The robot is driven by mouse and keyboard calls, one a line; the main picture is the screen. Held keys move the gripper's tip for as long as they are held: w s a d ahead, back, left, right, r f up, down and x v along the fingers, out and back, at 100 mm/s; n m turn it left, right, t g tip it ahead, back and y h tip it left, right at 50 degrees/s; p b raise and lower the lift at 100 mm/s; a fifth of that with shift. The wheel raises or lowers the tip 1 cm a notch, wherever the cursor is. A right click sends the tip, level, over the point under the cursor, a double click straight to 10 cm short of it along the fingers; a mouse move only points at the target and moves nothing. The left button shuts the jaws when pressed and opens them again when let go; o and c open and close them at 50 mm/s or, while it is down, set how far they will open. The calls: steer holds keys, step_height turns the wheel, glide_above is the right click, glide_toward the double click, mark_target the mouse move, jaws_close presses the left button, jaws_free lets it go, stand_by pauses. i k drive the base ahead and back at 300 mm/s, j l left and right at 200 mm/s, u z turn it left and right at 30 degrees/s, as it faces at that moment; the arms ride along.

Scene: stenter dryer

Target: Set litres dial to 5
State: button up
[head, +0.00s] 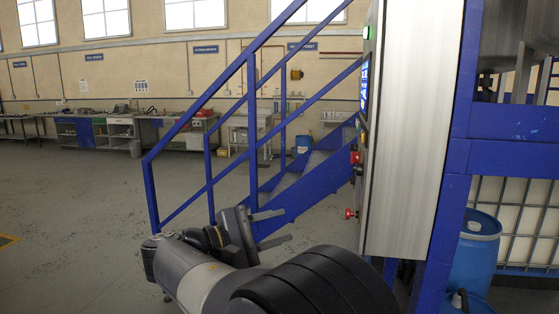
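A tall steel control cabinet (411,130) stands right of centre, seen nearly edge-on. Its narrow control face looks left and carries a blue-lit screen (364,86), a green lamp (366,32) and red knobs, one of them low down (351,214). I cannot make out the litres dial or its setting at this angle. My gripper (271,227) is at lower centre, left of the cabinet and apart from it. Its two fingers point right with a gap between them, and nothing is held.
Blue stairs with railings (150,195) rise behind my gripper toward the cabinet. A blue frame post (447,190), blue drums (478,250) and a caged white tank (525,215) stand at right. Workbenches (105,130) line the far wall. The floor at left is clear.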

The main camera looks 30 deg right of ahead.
mark_target(358, 169)
steer(key=i+j+z, duration=0.2)
steer(key=i, duration=0.35)
steer(key=i+j+z, duration=0.15)
steer(key=i, duration=0.4)
steer(key=i+z, duration=0.25)
steer(key=z, duration=0.2)
steer(key=i+z, duration=0.25)
steer(key=z, duration=0.15)
steer(key=i+z, duration=0.2)
steer(key=z, duration=0.25)
